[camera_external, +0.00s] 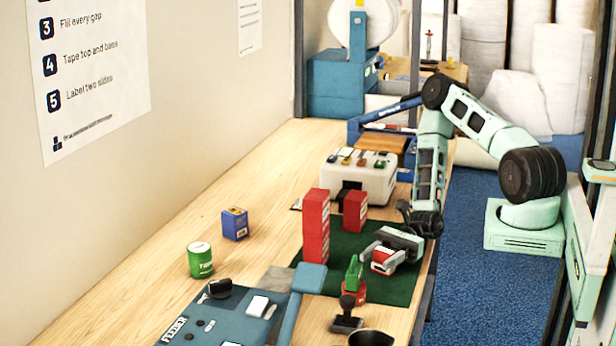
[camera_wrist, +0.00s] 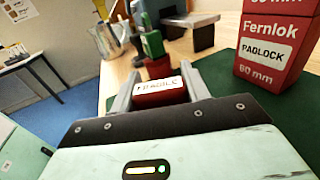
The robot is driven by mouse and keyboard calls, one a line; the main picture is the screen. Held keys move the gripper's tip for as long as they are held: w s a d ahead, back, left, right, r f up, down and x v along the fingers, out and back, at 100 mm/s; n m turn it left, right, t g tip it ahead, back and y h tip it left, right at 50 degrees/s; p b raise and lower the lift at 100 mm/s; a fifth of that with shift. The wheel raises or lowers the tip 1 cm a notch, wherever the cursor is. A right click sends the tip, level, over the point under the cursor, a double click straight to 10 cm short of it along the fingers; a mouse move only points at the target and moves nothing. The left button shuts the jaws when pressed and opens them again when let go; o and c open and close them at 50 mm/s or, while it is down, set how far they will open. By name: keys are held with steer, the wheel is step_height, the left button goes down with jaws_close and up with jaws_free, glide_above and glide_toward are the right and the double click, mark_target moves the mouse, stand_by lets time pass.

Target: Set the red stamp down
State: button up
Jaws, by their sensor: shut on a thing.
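My gripper (camera_external: 378,257) is low over the dark green mat (camera_external: 405,289), shut on a red box with a white label (camera_wrist: 160,93). A dark hand stamp with a knob handle (camera_external: 347,319) stands near the table's front edge, apart from my gripper.
Stacked red padlock boxes (camera_external: 316,228) and another red box (camera_external: 355,211) stand at the mat's back. A metal cup (camera_external: 371,338) is at the front edge. A blue feeder (camera_external: 225,318), green can (camera_external: 200,261) and blue box (camera_external: 235,224) are left. The mat's right front is clear.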

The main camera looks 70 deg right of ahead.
steer(key=shift+f, duration=0.25)
steer(key=shift+f, duration=0.15)
steer(key=o, duration=1)
steer(key=shift+r, duration=0.2)
steer(key=b+v, duration=0.2)
steer(key=v, duration=1)
steer(key=shift+b, duration=0.4)
